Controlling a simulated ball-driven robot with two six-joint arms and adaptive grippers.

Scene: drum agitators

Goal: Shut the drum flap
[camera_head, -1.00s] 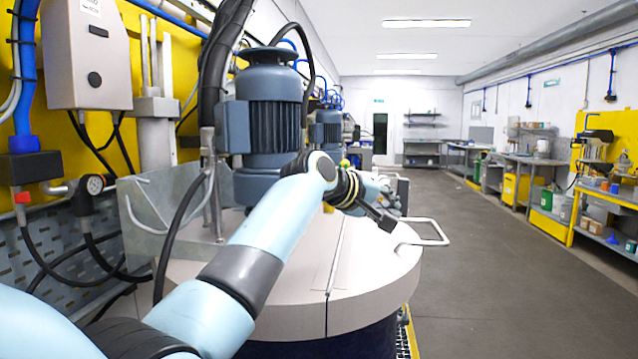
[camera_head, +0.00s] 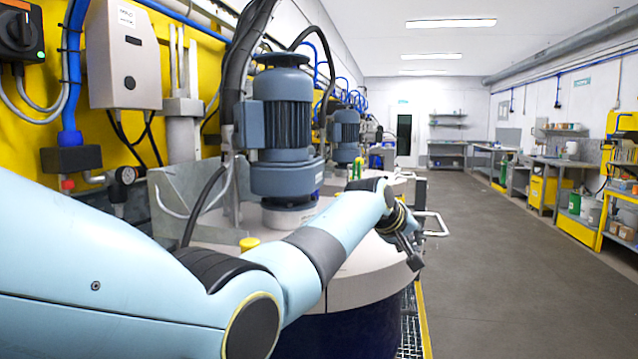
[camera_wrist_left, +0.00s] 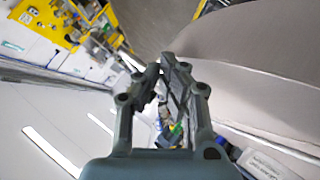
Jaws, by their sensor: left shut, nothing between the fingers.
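The drum (camera_head: 340,325) is dark blue with a pale round lid (camera_head: 360,262) under a blue-grey motor. The lid looks flat, but my arm covers much of it, and I cannot make out the flap's hinge line or whether it is fully down. A white loop handle (camera_head: 440,225) sticks out at the lid's right side, just behind my gripper. My left gripper (camera_head: 415,260) is shut and empty, over the lid's right edge. In the left wrist view its fingers (camera_wrist_left: 160,75) are together beside a large grey curved surface (camera_wrist_left: 270,45). My right gripper is out of view.
The motor (camera_head: 287,130) and its cables rise from the lid behind my arm. A grey control box (camera_head: 125,55) hangs on the yellow wall at left. More drums stand behind. The floor (camera_head: 500,270) to the right is clear up to the benches.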

